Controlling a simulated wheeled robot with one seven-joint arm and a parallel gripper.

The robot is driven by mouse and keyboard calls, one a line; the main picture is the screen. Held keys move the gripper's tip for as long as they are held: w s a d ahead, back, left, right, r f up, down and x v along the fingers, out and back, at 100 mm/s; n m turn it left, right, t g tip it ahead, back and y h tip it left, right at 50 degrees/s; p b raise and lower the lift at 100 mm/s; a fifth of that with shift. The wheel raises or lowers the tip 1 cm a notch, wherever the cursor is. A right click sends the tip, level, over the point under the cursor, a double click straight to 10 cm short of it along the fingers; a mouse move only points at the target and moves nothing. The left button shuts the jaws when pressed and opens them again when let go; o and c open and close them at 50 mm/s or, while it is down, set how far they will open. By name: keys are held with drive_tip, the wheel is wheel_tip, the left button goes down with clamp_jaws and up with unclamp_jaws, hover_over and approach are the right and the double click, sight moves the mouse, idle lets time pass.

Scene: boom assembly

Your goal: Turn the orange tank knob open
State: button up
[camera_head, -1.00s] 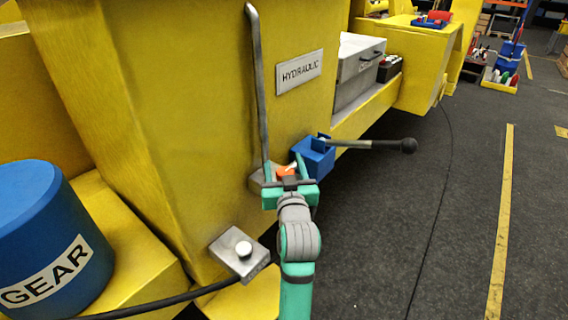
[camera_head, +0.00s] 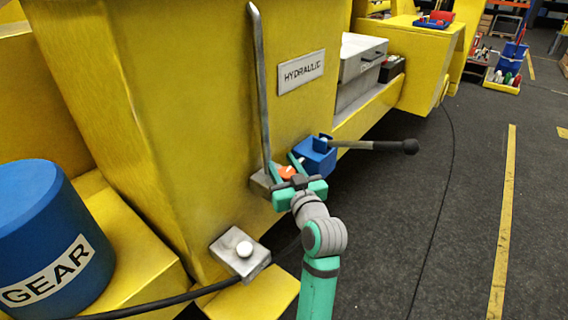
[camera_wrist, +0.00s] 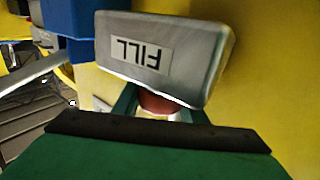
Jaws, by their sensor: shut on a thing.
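The orange knob (camera_head: 287,173) sits low on the yellow hydraulic tank (camera_head: 200,110), by the grey block at the foot of the metal pipe. My gripper (camera_head: 286,170) is shut on the knob, with one green finger on each side of it. In the wrist view the knob (camera_wrist: 158,102) shows as a dark reddish piece between the fingers, partly hidden by the grey block marked FILL (camera_wrist: 165,55). How far the knob is turned cannot be told.
A blue block (camera_head: 316,157) with a black-tipped lever (camera_head: 405,146) stands close on the right. A grey block with a white button (camera_head: 241,252) is at lower left. A blue GEAR cylinder (camera_head: 45,240) stands at far left.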

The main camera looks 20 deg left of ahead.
sight(272, 183)
drive_tip(key=n+g+y, duration=0.3)
drive_tip(key=s+a+n+g+y, duration=0.1)
drive_tip(key=g, duration=0.1)
drive_tip(key=shift+y, duration=0.3)
drive_tip(key=n+g+y, duration=0.1)
drive_tip(key=n+g, duration=0.1)
drive_tip(key=g, duration=0.1)
drive_tip(key=s+n+g+y, duration=0.1)
drive_tip(key=n+g, duration=0.1)
drive_tip(key=shift+a+g, duration=0.15)
drive_tip(key=shift+g, duration=0.25)
drive_tip(key=n+g, duration=0.1)
drive_tip(key=g, duration=0.1)
drive_tip(key=s+n+g, duration=0.1)
drive_tip(key=g, duration=0.1)
drive_tip(key=shift+n, duration=0.4)
drive_tip(key=shift+s+n+g+h, duration=0.25)
drive_tip(key=shift+n+g, duration=0.5)
drive_tip(key=shift+g, duration=0.4)
drive_tip(key=shift+s+n+g+h, duration=0.15)
drive_tip(key=shift+s+n+g, duration=0.15)
drive_tip(key=shift+n+g, duration=0.65)
drive_tip(key=shift+s+n+g+h, duration=0.25)
drive_tip(key=shift+n+g, duration=0.25)
drive_tip(key=shift+g, duration=0.9)
drive_tip(key=shift+s+f, duration=0.15)
drive_tip(key=o, duration=1.1)
drive_tip(key=shift+c, duration=0.2)
